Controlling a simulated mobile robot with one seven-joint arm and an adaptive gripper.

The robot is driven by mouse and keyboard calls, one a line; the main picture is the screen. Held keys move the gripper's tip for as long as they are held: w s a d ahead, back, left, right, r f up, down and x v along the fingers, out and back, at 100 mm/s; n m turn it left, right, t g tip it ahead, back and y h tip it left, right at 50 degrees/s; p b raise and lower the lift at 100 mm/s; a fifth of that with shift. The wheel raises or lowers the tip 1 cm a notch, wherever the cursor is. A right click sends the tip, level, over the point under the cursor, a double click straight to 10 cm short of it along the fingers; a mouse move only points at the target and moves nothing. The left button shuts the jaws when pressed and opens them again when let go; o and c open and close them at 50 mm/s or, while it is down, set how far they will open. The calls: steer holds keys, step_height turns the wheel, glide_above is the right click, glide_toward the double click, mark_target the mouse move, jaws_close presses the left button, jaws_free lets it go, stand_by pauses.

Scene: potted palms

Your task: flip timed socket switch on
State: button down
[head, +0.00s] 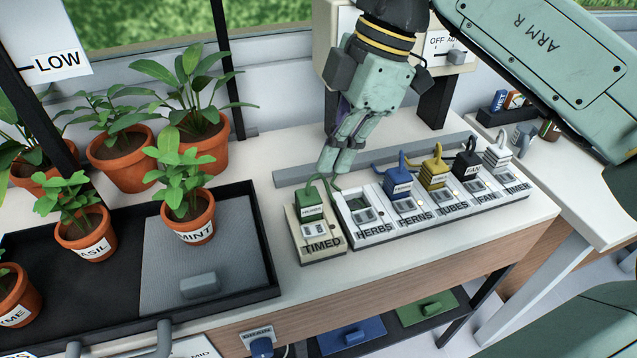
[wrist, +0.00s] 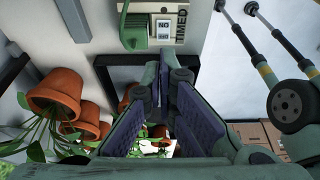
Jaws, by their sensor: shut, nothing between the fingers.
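The timed socket (head: 320,247) is a beige block labelled TIMED at the left end of the socket row. A green plug (head: 309,202) with a label sits in its upper part, and a small pale switch (head: 314,230) is below the plug. The switch position is too small to tell. My gripper (head: 325,172) is shut and empty, pointing down just behind and above the green plug; I cannot tell whether it touches the plug or its cord.
The socket strip (head: 430,220) beside it reads HERBS, FERNS, TUBES, FAN, TIMER; HERBS has no plug, the others do. A black tray (head: 262,240) with potted plants lies left. A grey rail (head: 290,177) runs behind the sockets. Bench space in front is narrow.

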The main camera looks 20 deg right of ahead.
steer(key=shift+v, duration=1.1)
steer(key=shift+d, duration=0.15)
